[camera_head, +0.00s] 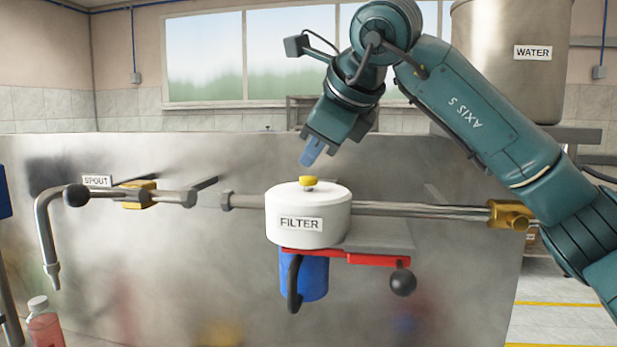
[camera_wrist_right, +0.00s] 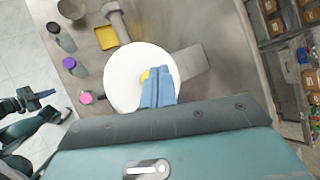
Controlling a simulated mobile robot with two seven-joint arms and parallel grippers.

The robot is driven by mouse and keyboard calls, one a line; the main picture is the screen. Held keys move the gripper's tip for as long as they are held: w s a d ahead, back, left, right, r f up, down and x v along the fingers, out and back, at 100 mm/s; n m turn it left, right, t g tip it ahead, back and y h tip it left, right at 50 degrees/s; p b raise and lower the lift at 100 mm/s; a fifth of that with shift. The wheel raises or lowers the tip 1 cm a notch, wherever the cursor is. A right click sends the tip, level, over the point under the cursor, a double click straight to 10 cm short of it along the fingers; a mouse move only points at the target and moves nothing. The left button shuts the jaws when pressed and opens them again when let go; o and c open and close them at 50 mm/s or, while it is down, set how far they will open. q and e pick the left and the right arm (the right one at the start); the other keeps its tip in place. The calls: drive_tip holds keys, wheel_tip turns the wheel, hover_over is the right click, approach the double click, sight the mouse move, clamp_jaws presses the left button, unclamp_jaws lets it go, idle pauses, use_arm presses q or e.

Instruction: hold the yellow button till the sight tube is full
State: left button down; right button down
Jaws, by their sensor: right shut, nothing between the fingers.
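The yellow button (camera_head: 308,182) stands on top of the white round filter housing (camera_head: 285,232), marked FILTER. My right gripper (camera_head: 309,160) is shut and empty. Its blue fingertips point down just above the button, with a small gap in the head view. In the right wrist view the fingertips (camera_wrist_right: 158,75) lie over the white housing (camera_wrist_right: 122,85) and partly hide the yellow button (camera_wrist_right: 145,76). My left gripper (camera_wrist_right: 44,94) appears small at the left of the wrist view; its jaws are unclear. I cannot make out a sight tube.
A pipe runs from the spout (camera_head: 48,235) through the filter to a brass valve (camera_head: 510,215). A red lever (camera_head: 345,257) with a black knob and a blue canister (camera_head: 312,278) are below the housing. A bottle (camera_head: 45,325) stands lower left. A WATER tank (camera_head: 490,60) is behind.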

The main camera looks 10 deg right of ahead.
sight(313, 179)
drive_tip(key=shift+f, duration=0.15)
idle(0.5)
drive_tip(key=shift+f+b, duration=0.3)
drive_tip(key=shift+f+b, duration=0.4)
drive_tip(key=shift+f, duration=0.15)
idle(0.6)
drive_tip(key=shift+r, duration=0.15)
idle(1.1)
drive_tip(key=shift+r+p, duration=0.8)
drive_tip(key=shift+p, duration=0.05)
wheel_tip(313, 179, up, 5)
drive_tip(key=p, duration=0.4)
drive_tip(key=shift+r, duration=0.1)
